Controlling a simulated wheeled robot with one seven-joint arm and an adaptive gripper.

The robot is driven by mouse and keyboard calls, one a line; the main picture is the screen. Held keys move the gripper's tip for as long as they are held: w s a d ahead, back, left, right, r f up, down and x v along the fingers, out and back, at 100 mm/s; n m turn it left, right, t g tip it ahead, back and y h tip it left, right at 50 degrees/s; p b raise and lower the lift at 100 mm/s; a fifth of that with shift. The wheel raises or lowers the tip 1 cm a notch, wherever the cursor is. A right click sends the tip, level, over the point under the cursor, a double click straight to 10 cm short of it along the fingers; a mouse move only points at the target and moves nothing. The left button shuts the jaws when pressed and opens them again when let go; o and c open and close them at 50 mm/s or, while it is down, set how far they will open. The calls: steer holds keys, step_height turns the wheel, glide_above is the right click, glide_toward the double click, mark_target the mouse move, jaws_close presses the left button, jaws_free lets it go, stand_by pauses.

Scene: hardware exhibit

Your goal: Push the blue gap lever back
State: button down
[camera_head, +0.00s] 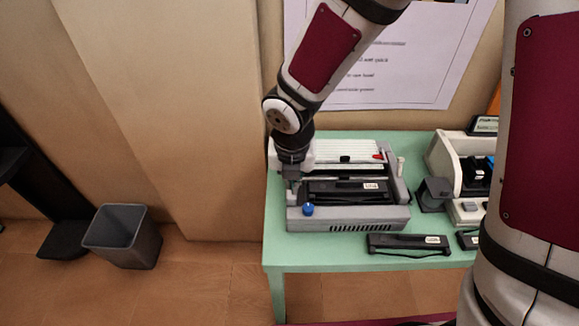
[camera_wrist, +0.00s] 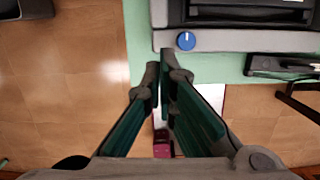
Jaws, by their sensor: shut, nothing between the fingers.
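The grey printer (camera_head: 345,226) stands on the green table, its top open, with a black ribbon cartridge (camera_head: 345,190) across it. A round blue knob (camera_head: 308,209) is on its front left corner. The knob also shows in the wrist view (camera_wrist: 186,41), with a white mark on it. It is the only blue part I see. I make out no separate blue lever; my arm hides part of the printer's left side. My gripper (camera_wrist: 163,75) is shut and empty. In the head view it hangs pointing down at the printer's left end. Contact cannot be told.
The green table (camera_head: 340,259) has a loose black cartridge (camera_head: 405,244) in front of the printer. A second, cream-coloured machine (camera_head: 446,158) and a dark grey block (camera_head: 434,194) stand to the right. A wall is behind. A grey bin (camera_head: 122,235) stands on the floor at left.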

steer(key=shift+s+a+f, duration=0.1)
steer(key=shift+a+f, duration=0.05)
steer(key=shift+a, duration=0.05)
steer(key=f, duration=0.3)
steer(key=w+f, duration=0.1)
steer(key=f, duration=0.5)
steer(key=shift+w+f, duration=0.4)
steer(key=shift+w+d+r+p, duration=0.1)
steer(key=shift+w+r+p, duration=0.2)
steer(key=shift+w, duration=0.3)
steer(key=shift+w+r+p, duration=0.15)
steer(key=shift+w+r, duration=0.25)
steer(key=shift+w, duration=0.2)
steer(key=shift+w+r, duration=0.3)
steer(key=shift+w, duration=0.3)
